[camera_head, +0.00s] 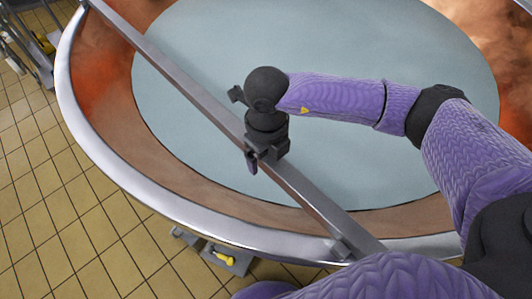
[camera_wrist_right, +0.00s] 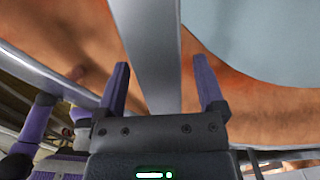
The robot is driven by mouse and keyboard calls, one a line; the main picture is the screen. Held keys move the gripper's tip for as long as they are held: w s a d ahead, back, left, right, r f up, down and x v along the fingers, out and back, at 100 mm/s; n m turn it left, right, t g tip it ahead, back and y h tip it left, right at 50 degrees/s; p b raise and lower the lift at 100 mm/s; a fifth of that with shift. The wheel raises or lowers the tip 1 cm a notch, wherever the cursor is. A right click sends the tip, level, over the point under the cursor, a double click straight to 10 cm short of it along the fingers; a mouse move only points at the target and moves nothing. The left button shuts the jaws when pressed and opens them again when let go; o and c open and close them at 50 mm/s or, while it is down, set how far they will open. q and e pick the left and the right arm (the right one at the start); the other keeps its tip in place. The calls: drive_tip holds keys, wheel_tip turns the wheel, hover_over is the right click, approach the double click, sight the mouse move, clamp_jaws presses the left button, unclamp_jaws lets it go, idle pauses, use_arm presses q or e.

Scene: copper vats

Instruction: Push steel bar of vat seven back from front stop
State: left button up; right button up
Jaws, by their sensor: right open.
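The steel bar (camera_head: 190,85) lies across the round copper vat (camera_head: 100,85), from the upper left rim to the near rim at lower right. My right gripper (camera_head: 264,157) is over the bar's nearer half, pointing down. In the right wrist view the gripper (camera_wrist_right: 161,70) is open, and the bar (camera_wrist_right: 152,45) runs between its two purple fingers; I cannot tell whether either finger touches it. A small metal block (camera_head: 342,248), perhaps the front stop, sits at the near rim beside the bar. No vat number is readable. My left gripper is out of view.
The vat holds a pale grey-blue surface (camera_head: 340,150). Its shiny steel rim (camera_head: 120,165) curves around the near side. Tan tiled floor (camera_head: 60,220) is clear at left. A valve with a yellow handle (camera_head: 224,254) is below the rim, and metal pipework (camera_head: 28,45) stands at upper left.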

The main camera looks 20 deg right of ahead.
drive_tip(key=shift+c, duration=1.3)
clamp_jaws()
